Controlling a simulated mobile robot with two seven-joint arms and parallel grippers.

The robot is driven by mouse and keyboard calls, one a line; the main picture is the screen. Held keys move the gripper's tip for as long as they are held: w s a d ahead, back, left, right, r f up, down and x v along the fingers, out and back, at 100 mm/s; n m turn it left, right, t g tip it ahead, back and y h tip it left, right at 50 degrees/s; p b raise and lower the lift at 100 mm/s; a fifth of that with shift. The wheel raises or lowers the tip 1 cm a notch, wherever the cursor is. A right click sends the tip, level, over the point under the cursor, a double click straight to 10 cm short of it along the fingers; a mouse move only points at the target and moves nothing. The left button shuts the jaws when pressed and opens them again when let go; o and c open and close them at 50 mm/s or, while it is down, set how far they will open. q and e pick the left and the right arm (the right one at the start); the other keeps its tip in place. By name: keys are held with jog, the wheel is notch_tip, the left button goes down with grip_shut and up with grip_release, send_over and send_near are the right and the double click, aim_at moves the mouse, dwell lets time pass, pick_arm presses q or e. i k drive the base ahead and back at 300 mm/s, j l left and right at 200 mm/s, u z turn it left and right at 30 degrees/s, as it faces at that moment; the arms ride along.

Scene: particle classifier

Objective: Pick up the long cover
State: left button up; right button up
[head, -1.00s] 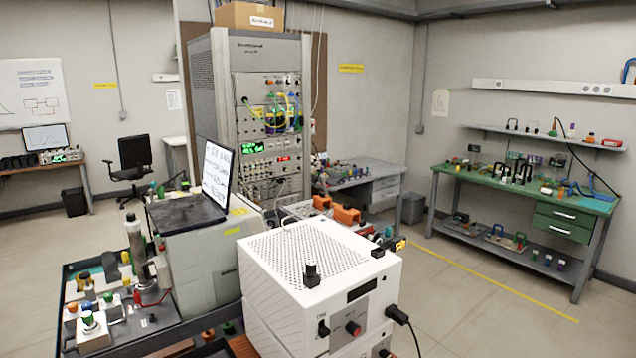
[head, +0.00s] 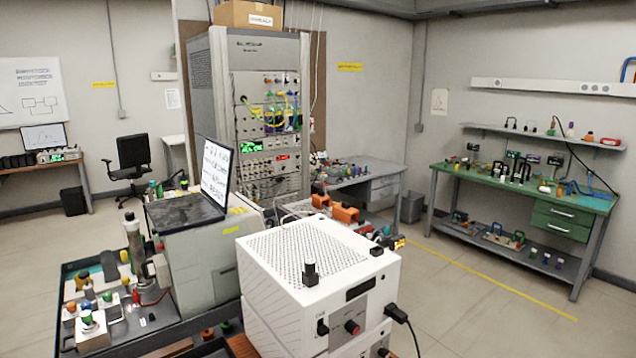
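I cannot make out which thing is the long cover; no long cover stands out in the head view. Many small parts stand on the green workbench (head: 470,174) at the right, too small to tell apart. More small parts lie on its lower shelf (head: 487,243) and on the wall shelf (head: 530,132) above it. Neither of my grippers is in view.
A white perforated instrument box (head: 315,262) stands close in front. A cart (head: 150,338) with parts and a laptop (head: 213,180) is at the left. A tall equipment rack (head: 262,95) and grey desk (head: 365,168) stand behind. Floor (head: 480,310) at the right is clear.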

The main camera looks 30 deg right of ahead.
aim_at(343, 213)
jog(key=z, duration=0.9)
jog(key=l+z, duration=0.3)
jog(key=i+l+z, duration=0.25)
jog(key=l, duration=0.25)
jog(key=i+l+z, duration=0.35)
jog(key=l, duration=0.15)
jog(key=i+l+z, duration=0.45)
jog(key=i+l, duration=0.15)
jog(key=i, duration=0.15)
jog(key=i+l+z, duration=0.1)
jog(key=i+l, duration=0.15)
jog(key=i, duration=0.2)
jog(key=i+l+z, duration=0.15)
jog(key=i, duration=0.25)
jog(key=i+j+u, duration=0.1)
jog(key=i+u, duration=0.75)
jog(key=i+l+u, duration=0.15)
jog(key=i+u, duration=0.5)
jog(key=u, duration=0.15)
jog(key=i+u, duration=0.3)
jog(key=u, duration=0.15)
jog(key=i+l+u, duration=0.15)
jog(key=u, duration=0.25)
jog(key=i+l+u, duration=0.25)
jog(key=u, duration=0.2)
jog(key=i+l+u, duration=0.25)
jog(key=u, duration=0.15)
jog(key=i+l+u, duration=0.1)
jog(key=l+u, duration=0.35)
jog(key=j, duration=0.1)
